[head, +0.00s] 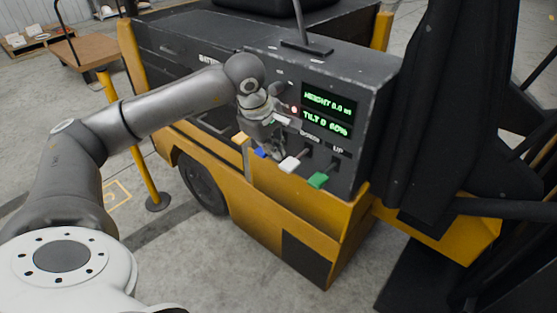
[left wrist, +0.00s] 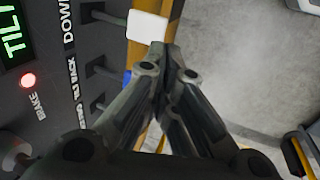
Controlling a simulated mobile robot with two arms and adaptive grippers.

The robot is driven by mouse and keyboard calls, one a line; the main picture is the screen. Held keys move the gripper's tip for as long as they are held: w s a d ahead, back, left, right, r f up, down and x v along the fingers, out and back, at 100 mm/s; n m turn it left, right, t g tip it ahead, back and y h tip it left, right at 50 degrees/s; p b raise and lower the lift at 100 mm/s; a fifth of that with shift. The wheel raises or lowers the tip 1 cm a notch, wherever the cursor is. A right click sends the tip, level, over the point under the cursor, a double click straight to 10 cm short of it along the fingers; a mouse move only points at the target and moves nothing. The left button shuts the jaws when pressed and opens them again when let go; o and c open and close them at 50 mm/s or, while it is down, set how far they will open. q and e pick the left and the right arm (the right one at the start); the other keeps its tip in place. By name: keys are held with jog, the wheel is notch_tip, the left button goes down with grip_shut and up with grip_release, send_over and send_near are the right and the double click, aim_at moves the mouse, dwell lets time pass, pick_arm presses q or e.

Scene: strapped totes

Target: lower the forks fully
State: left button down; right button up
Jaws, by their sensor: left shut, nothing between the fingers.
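A yellow truck has a dark control panel (head: 352,75) with a row of levers. The green display (head: 327,112) reads HEIGHT 0.0 m, with a TILT line below it. My left gripper (head: 277,154) is shut and empty, between the blue and white knobs in the picture. In the left wrist view, its closed fingertips (left wrist: 162,51) are close to the white knob (left wrist: 147,26), near the DOWN label. I cannot tell whether they touch. My right gripper is not in view.
A red light (head: 294,110) glows on the panel; it also shows in the left wrist view (left wrist: 28,80) by the BRAKE label. A yellow post (head: 135,145) stands left of the truck. A wooden-topped cart (head: 85,50) is behind. Concrete floor is open at left.

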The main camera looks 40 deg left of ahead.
pick_arm(q)
jog(key=v, duration=0.4)
dwell(0.9)
